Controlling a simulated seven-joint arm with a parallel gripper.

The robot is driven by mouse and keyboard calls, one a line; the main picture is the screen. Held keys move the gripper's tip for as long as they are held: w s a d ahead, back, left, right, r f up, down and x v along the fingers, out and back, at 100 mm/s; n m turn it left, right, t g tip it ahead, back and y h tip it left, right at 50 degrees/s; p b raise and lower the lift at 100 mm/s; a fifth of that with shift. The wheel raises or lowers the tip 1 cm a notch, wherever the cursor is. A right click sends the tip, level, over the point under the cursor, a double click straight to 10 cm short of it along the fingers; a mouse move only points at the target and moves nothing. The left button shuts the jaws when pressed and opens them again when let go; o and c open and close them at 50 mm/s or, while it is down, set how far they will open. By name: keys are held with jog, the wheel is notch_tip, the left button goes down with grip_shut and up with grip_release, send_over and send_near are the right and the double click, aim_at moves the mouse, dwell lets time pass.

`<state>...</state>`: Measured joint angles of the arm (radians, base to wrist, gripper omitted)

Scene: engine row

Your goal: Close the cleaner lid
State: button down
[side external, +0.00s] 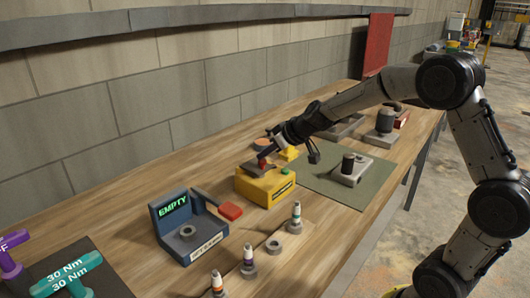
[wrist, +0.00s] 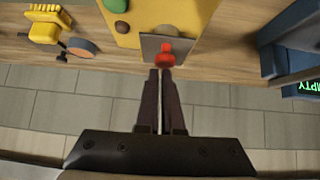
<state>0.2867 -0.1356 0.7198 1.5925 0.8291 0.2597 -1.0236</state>
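The cleaner appears to be the yellow box (side external: 262,189) with a dark label on its front and a green button (side external: 286,171) on top; it also shows in the wrist view (wrist: 196,18). A grey plate with a red knob, which looks like its lid (wrist: 183,45), is at the box's edge in front of my fingertips. The red knob (wrist: 166,56) lies just beyond the tips. My gripper (wrist: 160,72) has its fingers together, with only a thin line between them. In the side view, my gripper (side external: 264,154) is over the box's back; the lid's exact angle is unclear.
A blue tester (side external: 178,215) reading EMPTY stands left of the box, with a red-ended lever (side external: 230,211). Several spark plugs (side external: 296,218) stand in front. A green mat (side external: 338,190) with a grey part (side external: 352,173) lies right. A block wall (side external: 130,120) runs behind the bench.

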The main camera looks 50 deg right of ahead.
jog(key=f, duration=0.2)
jog(key=shift+s+a+f+g, duration=0.25)
jog(key=shift+s+f+g, duration=0.15)
jog(key=shift+t, duration=0.3)
jog(key=r, duration=0.6)
jog(key=shift+w+d, duration=0.2)
jog(key=shift+w, duration=0.05)
jog(key=s+f, duration=0.3)
jog(key=s, duration=0.5)
jog(key=s+a+r+n+y, duration=0.2)
jog(key=s+a+r+n, duration=0.2)
jog(key=s+a+r, duration=0.65)
jog(key=s+f+m+g+h, duration=0.1)
jog(key=s+f+m+g, duration=0.2)
jog(key=s, duration=1.1)
jog(key=shift+s+d+f+m+h, duration=0.15)
jog(key=shift+s+f+m+h, duration=0.3)
jog(key=shift+f, duration=1.2)
